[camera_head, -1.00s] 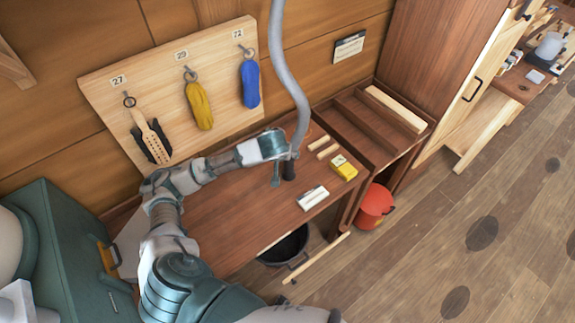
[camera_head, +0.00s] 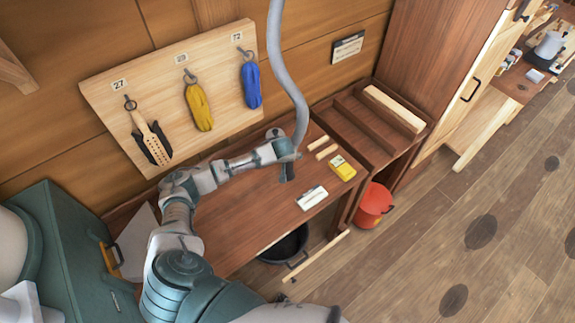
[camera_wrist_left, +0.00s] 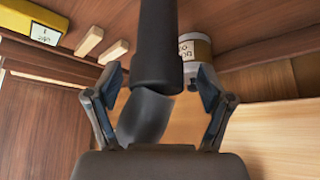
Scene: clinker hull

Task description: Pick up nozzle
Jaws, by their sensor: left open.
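The nozzle (camera_wrist_left: 157,50) is a dark cylinder on the end of a grey hose (camera_head: 284,70) that hangs down over the wooden bench. In the head view the nozzle (camera_head: 290,174) is mostly hidden by my left gripper (camera_head: 286,168), which is right beside it. In the left wrist view my left gripper (camera_wrist_left: 160,108) is open, one finger on each side. The nozzle and a grey hose part (camera_wrist_left: 145,116) lie across the gap between the fingers. I cannot tell whether a finger touches them. My right gripper is out of view.
A labelled jar (camera_wrist_left: 197,50) stands behind the nozzle. A pegboard with ropes (camera_head: 199,107) hangs on the wall. A red bucket (camera_head: 373,205) is beside the bench.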

